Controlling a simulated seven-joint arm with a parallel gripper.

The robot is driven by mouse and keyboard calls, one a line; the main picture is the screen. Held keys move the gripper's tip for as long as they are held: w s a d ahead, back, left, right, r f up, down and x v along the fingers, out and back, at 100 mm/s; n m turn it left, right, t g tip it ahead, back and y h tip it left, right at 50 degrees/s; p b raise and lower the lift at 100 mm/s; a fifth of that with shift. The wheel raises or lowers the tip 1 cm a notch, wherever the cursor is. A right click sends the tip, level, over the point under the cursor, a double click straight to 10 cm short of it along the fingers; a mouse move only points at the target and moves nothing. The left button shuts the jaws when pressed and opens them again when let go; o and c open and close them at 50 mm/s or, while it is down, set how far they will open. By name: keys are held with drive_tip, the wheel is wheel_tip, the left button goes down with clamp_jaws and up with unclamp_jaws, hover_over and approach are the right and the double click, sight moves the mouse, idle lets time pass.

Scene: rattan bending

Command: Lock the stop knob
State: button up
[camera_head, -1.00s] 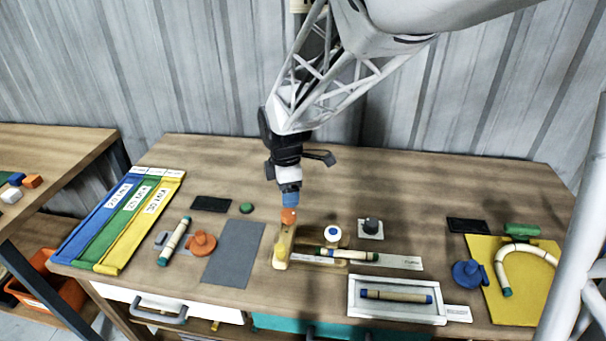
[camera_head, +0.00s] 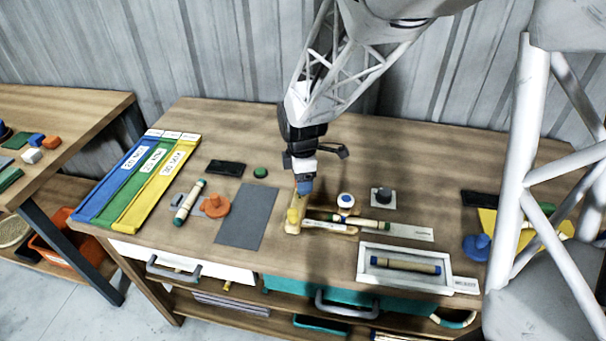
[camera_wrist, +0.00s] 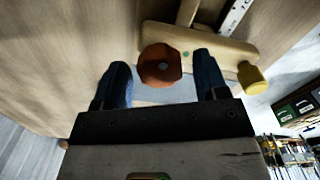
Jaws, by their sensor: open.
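The wooden stop fixture (camera_head: 292,226) stands mid-table with a yellow knob (camera_head: 293,215) at its near end. I cannot tell for sure which is the stop knob. My gripper (camera_head: 304,187) points down over the far end of the fixture and hides the orange knob in the head view. Its blue fingers (camera_wrist: 160,85) are open, with the orange knob between their tips. Contact is not visible.
A rattan piece (camera_head: 362,223) and ruler strip (camera_head: 410,232) lie right of the fixture. A grey mat (camera_head: 247,215) lies left, and a white tray (camera_head: 364,274) lies in front.

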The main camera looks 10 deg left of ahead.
drive_tip(key=shift+c, duration=0.2)
drive_tip(key=c, duration=0.9)
